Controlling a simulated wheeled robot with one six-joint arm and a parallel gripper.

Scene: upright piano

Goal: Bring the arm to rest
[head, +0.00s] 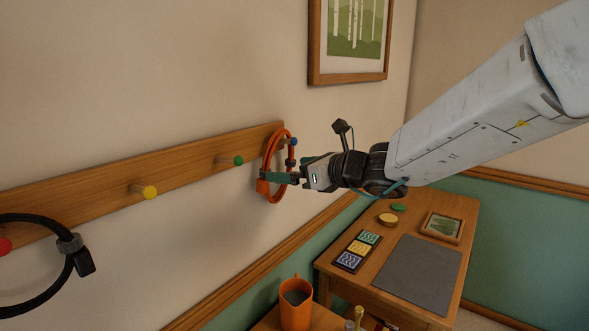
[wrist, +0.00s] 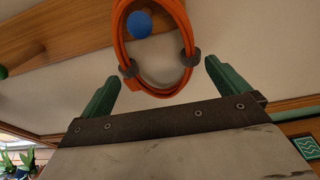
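My gripper (head: 285,168) is at the far right end of the wooden peg rail (head: 190,166). Its two green fingers are spread apart in the wrist view (wrist: 162,68), with nothing clamped between them. An orange cable coil (head: 263,187) hangs at the blue peg (head: 294,141). In the wrist view the coil (wrist: 178,14) loops around the blue peg (wrist: 139,25), and its lower part lies between and just beyond the fingertips. Two grey clips sit on the coil. I cannot tell whether a finger touches it.
A black cable coil (head: 30,217) hangs at the red peg (head: 4,246). The yellow peg (head: 149,192) and green peg (head: 238,160) are bare. Below stand an orange mug (head: 296,312) and a desk (head: 391,238) with a grey mat (head: 420,275). A picture frame (head: 313,50) hangs above.

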